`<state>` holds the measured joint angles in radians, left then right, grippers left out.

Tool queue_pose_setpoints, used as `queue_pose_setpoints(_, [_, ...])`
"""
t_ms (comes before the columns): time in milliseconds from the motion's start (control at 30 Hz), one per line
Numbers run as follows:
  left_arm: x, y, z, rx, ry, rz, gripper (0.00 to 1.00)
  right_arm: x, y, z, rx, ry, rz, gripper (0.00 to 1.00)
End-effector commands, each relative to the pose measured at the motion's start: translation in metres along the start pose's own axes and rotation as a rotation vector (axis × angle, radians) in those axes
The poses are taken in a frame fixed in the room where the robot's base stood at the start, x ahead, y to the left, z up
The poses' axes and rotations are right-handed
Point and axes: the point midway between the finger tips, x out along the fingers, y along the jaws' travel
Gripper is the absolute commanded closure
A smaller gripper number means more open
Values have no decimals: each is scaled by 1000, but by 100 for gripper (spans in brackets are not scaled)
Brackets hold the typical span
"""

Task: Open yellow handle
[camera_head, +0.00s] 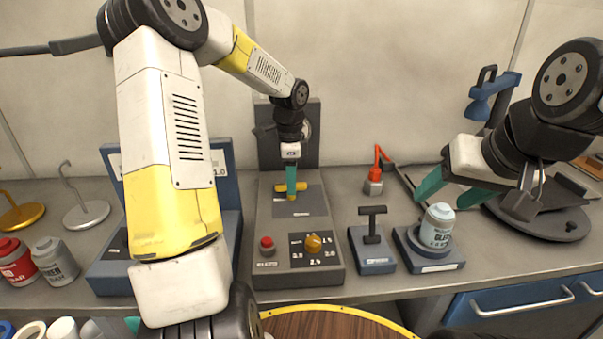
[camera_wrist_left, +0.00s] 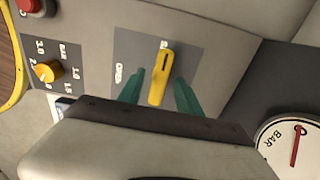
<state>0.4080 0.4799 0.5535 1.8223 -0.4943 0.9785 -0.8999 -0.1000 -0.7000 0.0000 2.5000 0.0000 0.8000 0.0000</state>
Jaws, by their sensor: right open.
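The yellow handle (camera_head: 281,188) lies on the grey panel of the control box (camera_head: 265,222), partly hidden by my left gripper in the head view. In the left wrist view the yellow handle (camera_wrist_left: 161,70) sits between the two green fingers of my left gripper (camera_wrist_left: 160,78), with a visible gap on each side. My left gripper (camera_head: 291,186) points down at the panel and is open. My right gripper (camera_head: 452,191) is open and empty, just above the light-blue can (camera_head: 437,226) at the right.
The box also has a red button (camera_head: 267,244) and an orange knob (camera_head: 313,243). A gauge (camera_wrist_left: 296,148) shows in the left wrist view. A black T-handle (camera_head: 372,225) stands right of the box. Cans (camera_head: 54,261) stand at the left; a round wooden table (camera_head: 330,324) is in front.

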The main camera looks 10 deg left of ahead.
Motion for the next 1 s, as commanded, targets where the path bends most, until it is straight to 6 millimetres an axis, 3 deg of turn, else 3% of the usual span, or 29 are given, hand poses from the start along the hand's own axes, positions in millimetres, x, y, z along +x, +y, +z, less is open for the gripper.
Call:
queue_pose_setpoints(33, [0, 0, 0, 0, 0, 0, 68, 0, 0, 0, 0, 0, 0, 41])
queue_pose_setpoints(200, [0, 0, 0, 0, 0, 0, 100, 0, 0, 0, 0, 0, 0, 41])
queue_pose_setpoints(667, [-1, 0, -1, -62, 1, -1, 100, 0, 0, 0, 0, 0, 0, 41])
queue_pose_setpoints(1000, [-1, 0, -1, -315, 0, -2, 100, 0, 0, 0, 0, 0, 0, 41])
